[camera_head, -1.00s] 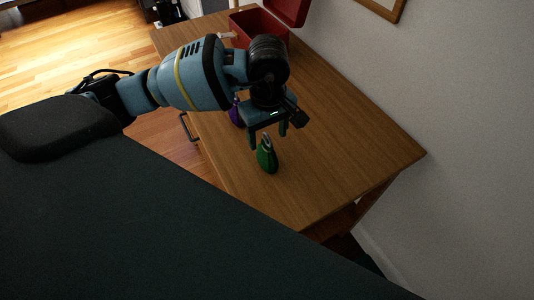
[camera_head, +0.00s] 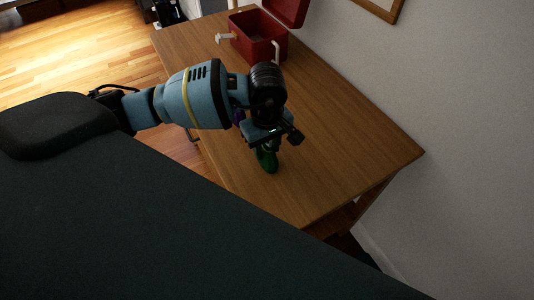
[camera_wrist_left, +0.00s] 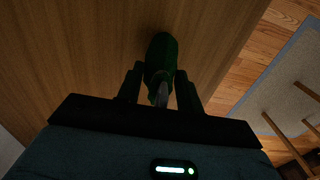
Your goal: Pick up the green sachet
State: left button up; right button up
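The green sachet (camera_head: 267,161) stands on the wooden desk near its front edge. In the left wrist view the sachet (camera_wrist_left: 161,55) lies between and just beyond the two fingers, its grey top nearest the palm. My left gripper (camera_head: 266,150) is right above it, with the fingers coming down around its upper part. In the left wrist view my left gripper (camera_wrist_left: 160,85) is open, with a gap at each side of the sachet. My right gripper is not in view.
A red box (camera_head: 258,38) with an open lid stands at the far end of the desk (camera_head: 345,140). A purple thing (camera_head: 238,117) is partly hidden behind my left gripper. The desk to the right is clear, up to the wall.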

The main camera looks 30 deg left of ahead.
pick_arm(q)
jog(key=shift+c, duration=1.2)
jog(key=shift+r, duration=0.15)
